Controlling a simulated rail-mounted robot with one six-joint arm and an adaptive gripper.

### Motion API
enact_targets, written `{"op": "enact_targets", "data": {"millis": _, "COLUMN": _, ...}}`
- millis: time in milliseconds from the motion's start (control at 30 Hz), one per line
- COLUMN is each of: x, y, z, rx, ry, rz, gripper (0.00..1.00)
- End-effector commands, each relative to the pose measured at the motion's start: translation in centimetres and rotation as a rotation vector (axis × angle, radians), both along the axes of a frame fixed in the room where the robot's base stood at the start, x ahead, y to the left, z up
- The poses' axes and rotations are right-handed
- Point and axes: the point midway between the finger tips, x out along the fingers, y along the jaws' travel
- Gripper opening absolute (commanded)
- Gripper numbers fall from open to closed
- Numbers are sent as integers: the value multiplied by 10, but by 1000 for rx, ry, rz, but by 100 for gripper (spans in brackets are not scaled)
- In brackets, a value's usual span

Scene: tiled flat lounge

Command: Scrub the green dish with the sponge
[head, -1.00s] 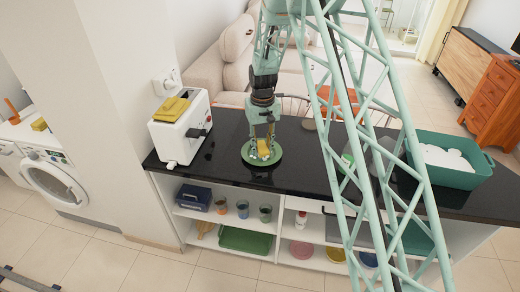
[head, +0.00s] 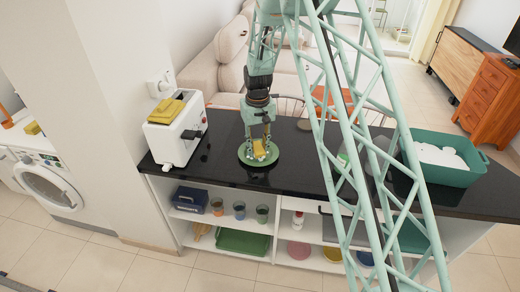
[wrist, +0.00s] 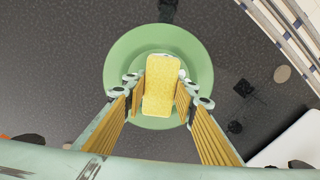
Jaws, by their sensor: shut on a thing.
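The green dish (head: 244,158) lies flat on the black counter in the head view. It is round with a raised inner ring, and it also fills the middle of the wrist view (wrist: 199,62). My gripper (head: 259,150) points down over the dish. It is shut on the yellow sponge (wrist: 161,85), with one finger on each side of it. The sponge (head: 259,147) is over the middle of the dish. I cannot tell for certain whether its underside touches the dish.
A teal tub (head: 445,174) with white items stands at the right. Cups (head: 239,210) sit on the shelf below.

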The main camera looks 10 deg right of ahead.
Motion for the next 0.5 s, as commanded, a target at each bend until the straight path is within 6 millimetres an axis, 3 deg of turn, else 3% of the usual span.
{"op": "enact_targets", "data": {"millis": 500, "x": -1, "y": 12, "z": -1, "rx": 0, "ry": 1, "rz": 1, "gripper": 19}}
